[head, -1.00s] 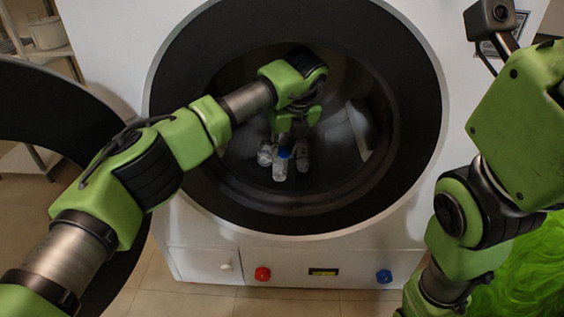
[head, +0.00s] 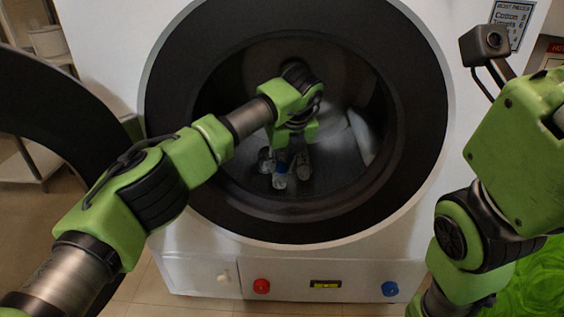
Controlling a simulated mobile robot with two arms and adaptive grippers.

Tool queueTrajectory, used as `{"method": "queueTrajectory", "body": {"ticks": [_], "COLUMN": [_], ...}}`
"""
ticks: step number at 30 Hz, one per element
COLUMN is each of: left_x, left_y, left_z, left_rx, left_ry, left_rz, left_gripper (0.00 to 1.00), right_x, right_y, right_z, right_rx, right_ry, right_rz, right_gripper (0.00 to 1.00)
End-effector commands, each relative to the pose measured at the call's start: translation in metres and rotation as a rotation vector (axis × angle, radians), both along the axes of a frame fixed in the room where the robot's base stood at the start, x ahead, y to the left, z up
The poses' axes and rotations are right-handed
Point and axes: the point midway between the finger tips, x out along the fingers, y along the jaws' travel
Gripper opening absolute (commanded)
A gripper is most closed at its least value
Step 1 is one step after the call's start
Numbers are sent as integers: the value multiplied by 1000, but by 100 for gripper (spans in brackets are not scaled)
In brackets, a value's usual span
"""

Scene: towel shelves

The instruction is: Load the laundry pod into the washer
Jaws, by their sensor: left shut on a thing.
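The washer (head: 330,250) is white and fills the middle of the head view, with a wide black ring around its round opening. Its dark door (head: 50,95) stands open at the left. My left arm reaches through the opening, and my left gripper (head: 283,172) is inside the drum (head: 325,185), pointing down. It is shut on the laundry pod (head: 281,170), a small piece with blue and clear parts between the fingertips. The pod is partly hidden by the fingers. My right arm shows at the right edge, but its gripper is out of view.
A red knob (head: 261,286), a small display (head: 326,284) and a blue knob (head: 390,289) sit on the washer's lower front. A bright green fuzzy thing (head: 535,285) is at the lower right. Shelves (head: 30,160) stand at the left.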

Motion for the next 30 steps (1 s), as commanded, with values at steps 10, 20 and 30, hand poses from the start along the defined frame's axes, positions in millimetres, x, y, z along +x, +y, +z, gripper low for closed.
{"method": "queueTrajectory", "body": {"ticks": [10, 20, 30], "left_x": [0, 0, -11], "left_y": [0, 0, -5], "left_z": [-9, -8, 41], "left_rx": [0, 0, 0], "left_ry": [1, 0, -3], "left_rz": [0, 0, -3], "left_gripper": [39, 41, 41], "right_x": [0, 0, 1], "right_y": [0, 0, 0], "right_z": [0, 0, 30], "right_rx": [0, 0, 0], "right_ry": [0, 0, 2], "right_rz": [0, -1, -1], "right_gripper": [13, 13, 13]}}
